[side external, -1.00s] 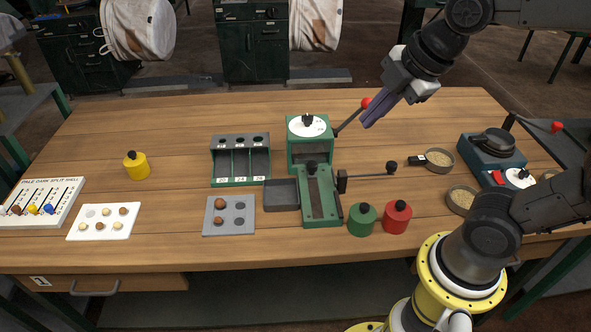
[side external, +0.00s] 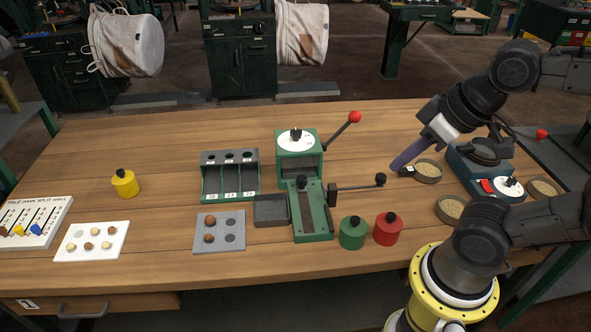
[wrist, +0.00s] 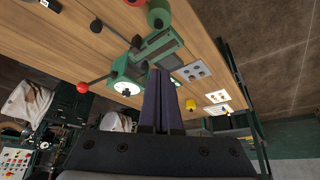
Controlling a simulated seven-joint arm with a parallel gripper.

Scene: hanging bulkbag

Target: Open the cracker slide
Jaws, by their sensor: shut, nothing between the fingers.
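The green cracker (side external: 297,145) stands at the middle of the table, with a white dial on top and a lever with a red knob (side external: 355,117) sticking up to the right. In front of it lies a green slide bed (side external: 312,212) with a dark central strip. A dark rod with a black ball knob (side external: 380,179) extends right from it. My gripper (side external: 395,168) is shut and empty, its purple fingers pointing down-left, just up-right of the ball knob in the picture; the height gap is unclear. In the wrist view, the fingers (wrist: 160,72) partly overlap the cracker (wrist: 127,80).
A green jar (side external: 352,233) and a red jar (side external: 388,229) stand right of the slide bed. Bowls of grain (side external: 428,172) and a dark device with a red switch (side external: 480,160) are at right. A grey tray (side external: 270,210) and a three-slot rack (side external: 230,175) lie left.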

